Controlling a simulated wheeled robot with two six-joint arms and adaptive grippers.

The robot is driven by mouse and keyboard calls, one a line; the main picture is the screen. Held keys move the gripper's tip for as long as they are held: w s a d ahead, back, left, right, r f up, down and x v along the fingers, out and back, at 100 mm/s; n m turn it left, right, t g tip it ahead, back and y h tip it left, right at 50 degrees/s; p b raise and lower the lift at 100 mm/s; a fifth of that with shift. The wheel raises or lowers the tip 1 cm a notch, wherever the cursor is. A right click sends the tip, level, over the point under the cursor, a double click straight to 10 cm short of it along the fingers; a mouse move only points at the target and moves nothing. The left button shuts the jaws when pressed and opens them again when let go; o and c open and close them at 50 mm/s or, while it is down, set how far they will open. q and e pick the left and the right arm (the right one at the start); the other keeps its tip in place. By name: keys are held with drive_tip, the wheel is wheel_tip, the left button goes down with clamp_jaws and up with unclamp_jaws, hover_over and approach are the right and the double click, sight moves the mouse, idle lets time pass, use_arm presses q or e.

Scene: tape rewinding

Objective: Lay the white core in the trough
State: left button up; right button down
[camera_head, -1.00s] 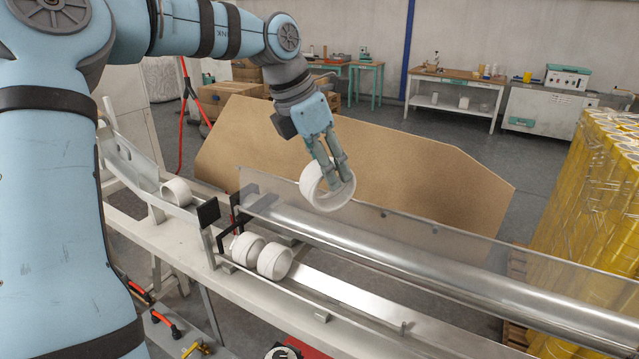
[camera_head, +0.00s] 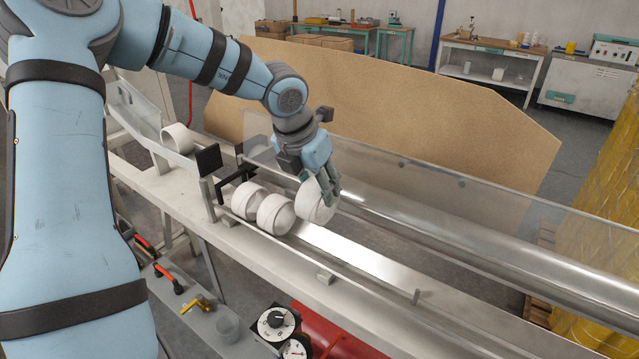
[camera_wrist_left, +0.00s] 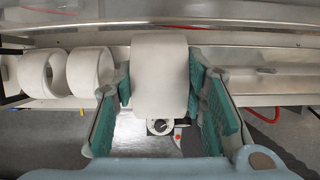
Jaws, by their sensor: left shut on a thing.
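My left gripper (camera_head: 322,186) is shut on a white core (camera_head: 312,203), a short, wide white ring. In the left wrist view this core (camera_wrist_left: 159,75) sits between the two teal-padded fingers (camera_wrist_left: 160,90). In the head view the held core is at the trough (camera_head: 340,250), just right of two white cores (camera_head: 276,214) lying in it side by side. I cannot tell whether it touches the trough floor or the neighbouring core; the wrist view shows a narrow gap beside the finger. My right gripper is not in view.
Another white core (camera_head: 177,138) lies in the upper chute at left, behind a dark plate (camera_head: 208,160). A clear guard (camera_head: 450,190) and a long metal roller (camera_head: 440,225) run behind the trough. The trough's right part is empty. Dials (camera_head: 276,322) sit below in front.

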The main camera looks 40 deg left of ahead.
use_arm(q)
wheel_tip(320, 180, down, 8)
drive_tip(key=b, duration=0.6)
drive_tip(key=shift+r+b, duration=0.1)
drive_tip(key=shift+b, duration=0.3)
drive_tip(key=shift+f+b, duration=0.4)
drive_tip(key=shift+b, duration=0.05)
drive_tip(key=shift+r, duration=0.1)
drive_tip(key=o, duration=0.9)
drive_tip(key=shift+r, duration=0.1)
drive_tip(key=v, duration=1.2)
drive_tip(key=shift+d, duration=0.1)
